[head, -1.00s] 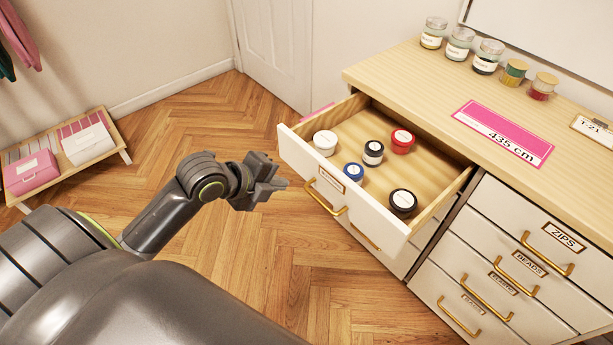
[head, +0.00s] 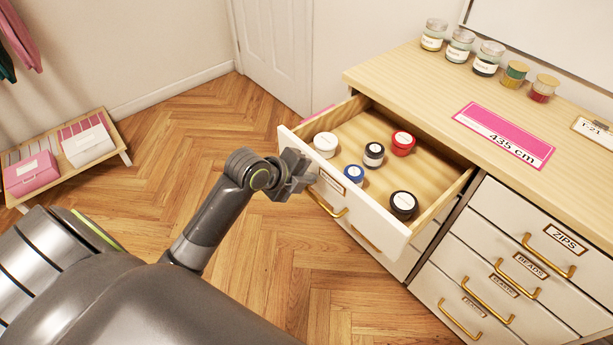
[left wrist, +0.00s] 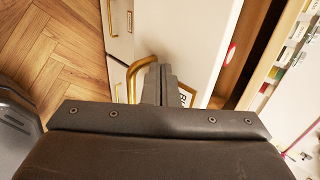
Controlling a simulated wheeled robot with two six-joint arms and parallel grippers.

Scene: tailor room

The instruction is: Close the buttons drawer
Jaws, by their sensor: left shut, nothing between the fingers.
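The open drawer (head: 375,221) at the top left of the dresser stands well out, with a white front, a gold handle (head: 326,203) and a small label that I cannot read in the head view. Inside it are several round containers, white, black, red and blue. My left gripper (head: 309,181) is shut and empty, in front of the drawer front's left part, close above the handle. In the left wrist view the shut fingers (left wrist: 160,82) point at the white front beside the gold handle (left wrist: 135,77) and partly cover the label. I cannot tell whether they touch. My right gripper is out of view.
The dresser top (head: 415,75) holds several jars and a pink 435 cm card (head: 503,134). Shut drawers, one labelled ZIPS (head: 566,239), lie to the right. Wood floor (head: 190,130) is free at left. A low rack (head: 122,147) with boxes stands far left.

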